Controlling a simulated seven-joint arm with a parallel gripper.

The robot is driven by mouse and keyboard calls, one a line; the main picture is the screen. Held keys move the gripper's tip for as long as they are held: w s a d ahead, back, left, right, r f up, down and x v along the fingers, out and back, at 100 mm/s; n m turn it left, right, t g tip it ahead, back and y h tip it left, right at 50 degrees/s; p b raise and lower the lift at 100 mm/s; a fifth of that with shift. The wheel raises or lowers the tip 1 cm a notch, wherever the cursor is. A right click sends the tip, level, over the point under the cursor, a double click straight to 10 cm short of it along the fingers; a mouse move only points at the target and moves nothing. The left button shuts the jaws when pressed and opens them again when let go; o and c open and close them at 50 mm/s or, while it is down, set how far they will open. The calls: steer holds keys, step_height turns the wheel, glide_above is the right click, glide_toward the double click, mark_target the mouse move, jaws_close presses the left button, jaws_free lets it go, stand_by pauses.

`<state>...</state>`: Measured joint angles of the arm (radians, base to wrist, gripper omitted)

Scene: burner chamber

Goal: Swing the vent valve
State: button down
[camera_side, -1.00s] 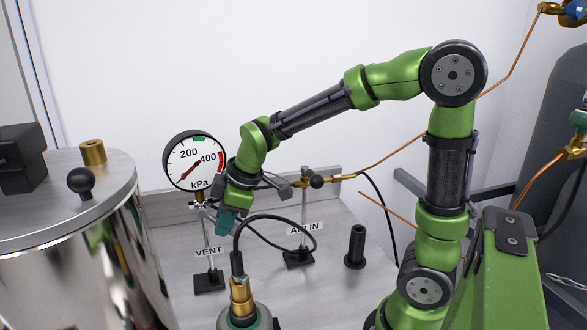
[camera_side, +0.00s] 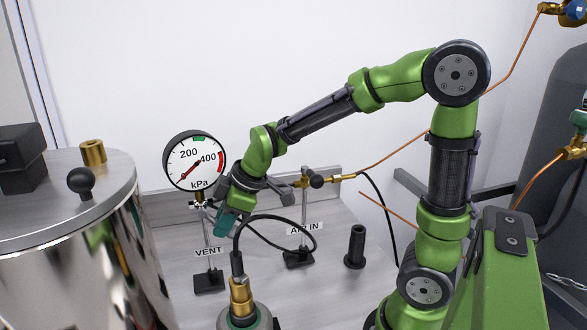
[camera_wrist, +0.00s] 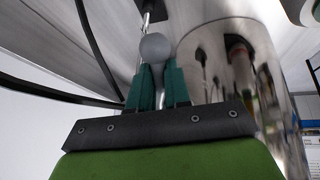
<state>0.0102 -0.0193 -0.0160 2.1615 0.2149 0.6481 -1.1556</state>
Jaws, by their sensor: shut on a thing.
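The vent valve (camera_side: 199,204) is a small metal fitting under the pressure gauge, on a thin post above the VENT label (camera_side: 208,252). My gripper (camera_side: 221,226) is just right of it in the side view, with its teal fingers tilted down. In the wrist view my gripper (camera_wrist: 158,78) is shut on a grey round knob (camera_wrist: 154,46), which shows between and just beyond the fingertips. A thin metal rod shows above the knob. The knob is hidden by my fingers in the side view, so the handle's angle is hard to tell.
The gauge (camera_side: 194,161) stands close to my wrist, its needle at the low end. A steel chamber (camera_side: 80,240) is at left. A black hose (camera_side: 270,218) loops just right of my gripper. The AIR IN valve (camera_side: 317,181) stands farther right.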

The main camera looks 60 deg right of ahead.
steer(key=shift+w+f+m+t+y, duration=0.2)
steer(key=shift+f+m+t+y, duration=0.2)
steer(key=shift+f+t+y, duration=1)
steer(key=shift+w+a+r+t+y, duration=0.15)
steer(key=shift+a+t+y, duration=0.15)
steer(key=shift+t, duration=0.3)
steer(key=shift+a+y, duration=0.1)
steer(key=shift+y, duration=0.2)
steer(key=c, duration=1.2)
jaws_free()
steer(key=shift+c, duration=0.2)
steer(key=shift+o, duration=0.8)
steer(key=shift+w, duration=0.1)
steer(key=shift+a, duration=0.1)
steer(key=v, duration=0.7)
steer(key=shift+s, duration=0.25)
